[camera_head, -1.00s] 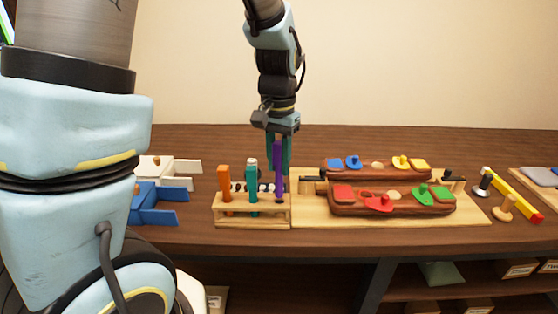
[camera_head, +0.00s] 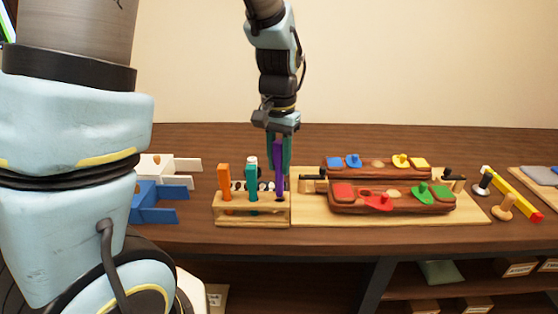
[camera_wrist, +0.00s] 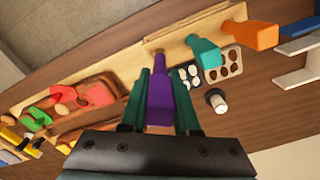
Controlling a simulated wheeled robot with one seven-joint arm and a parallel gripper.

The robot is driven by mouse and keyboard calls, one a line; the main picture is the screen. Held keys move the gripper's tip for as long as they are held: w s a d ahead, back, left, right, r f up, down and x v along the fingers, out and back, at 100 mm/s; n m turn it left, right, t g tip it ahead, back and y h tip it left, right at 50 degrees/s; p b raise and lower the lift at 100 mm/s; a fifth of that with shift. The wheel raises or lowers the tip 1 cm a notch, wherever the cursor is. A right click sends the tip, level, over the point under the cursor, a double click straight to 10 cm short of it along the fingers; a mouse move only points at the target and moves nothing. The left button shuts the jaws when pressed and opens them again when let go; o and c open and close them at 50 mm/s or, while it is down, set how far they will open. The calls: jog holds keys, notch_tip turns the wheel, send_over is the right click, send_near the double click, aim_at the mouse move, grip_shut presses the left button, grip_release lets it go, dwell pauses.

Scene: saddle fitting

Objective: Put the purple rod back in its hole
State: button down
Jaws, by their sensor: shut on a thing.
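The purple rod (camera_head: 279,180) stands upright between the fingers of my gripper (camera_head: 279,170), which is shut on its upper part. Its lower end is at the right end of the wooden rack (camera_head: 240,222), over or in the hole there. I cannot tell how deep it sits. In the wrist view the purple rod (camera_wrist: 160,103) lies between the two green fingers of my gripper (camera_wrist: 163,88), its far end meeting the rack's edge. The orange rod (camera_head: 225,184) and the teal rod (camera_head: 252,184) stand in the rack to its left.
A wooden board (camera_head: 470,213) with two brown blocks (camera_head: 400,204) carrying coloured pieces adjoins the rack's right side. A pale tray with dark and white pieces (camera_wrist: 222,68) and a white-topped bottle (camera_wrist: 216,100) stand close behind the rack. Blue (camera_head: 155,205) and white boxes are at left.

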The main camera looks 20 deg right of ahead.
aim_at(279, 183)
jog(key=shift+f, duration=0.1)
jog(key=shift+f+b, duration=2.05)
jog(key=shift+f, duration=1)
jog(key=c, duration=0.6)
grip_release()
jog(key=shift+o, duration=0.2)
